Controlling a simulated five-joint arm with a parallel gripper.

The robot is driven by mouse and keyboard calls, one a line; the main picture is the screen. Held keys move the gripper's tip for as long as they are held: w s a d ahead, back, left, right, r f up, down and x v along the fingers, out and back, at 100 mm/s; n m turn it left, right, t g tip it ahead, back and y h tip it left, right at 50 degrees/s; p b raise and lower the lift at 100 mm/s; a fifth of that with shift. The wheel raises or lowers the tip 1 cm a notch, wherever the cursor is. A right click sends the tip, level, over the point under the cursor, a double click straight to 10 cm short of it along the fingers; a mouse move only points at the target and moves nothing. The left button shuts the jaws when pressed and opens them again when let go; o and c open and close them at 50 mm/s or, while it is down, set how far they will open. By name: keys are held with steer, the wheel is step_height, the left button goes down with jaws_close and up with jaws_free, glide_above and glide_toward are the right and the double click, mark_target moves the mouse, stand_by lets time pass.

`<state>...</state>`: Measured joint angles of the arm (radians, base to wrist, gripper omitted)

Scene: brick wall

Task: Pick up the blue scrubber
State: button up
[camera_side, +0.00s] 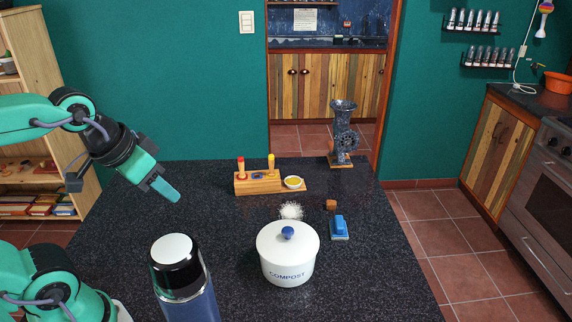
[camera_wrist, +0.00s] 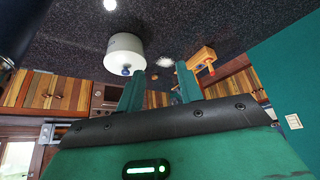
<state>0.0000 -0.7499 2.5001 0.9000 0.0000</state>
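The blue scrubber (camera_side: 339,229) lies on the dark speckled counter (camera_side: 228,225), right of the white compost pot, with a lighter blue base under its blue top. My gripper (camera_side: 166,188) is in the air over the left part of the counter, well left of the scrubber and apart from everything. In the wrist view my gripper's two teal fingers (camera_wrist: 160,86) stand apart with nothing between them, so it is open and empty. I cannot make out the scrubber in the wrist view.
The lidded compost pot (camera_side: 288,255) and a tall flask (camera_side: 180,275) stand at the front. White grains (camera_side: 291,210) and a small brown cube (camera_side: 331,204) lie near the scrubber. A wooden holder (camera_side: 258,183) and a grinder (camera_side: 343,130) are farther back. The left-middle counter is clear.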

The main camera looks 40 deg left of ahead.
steer(key=o, duration=1.1)
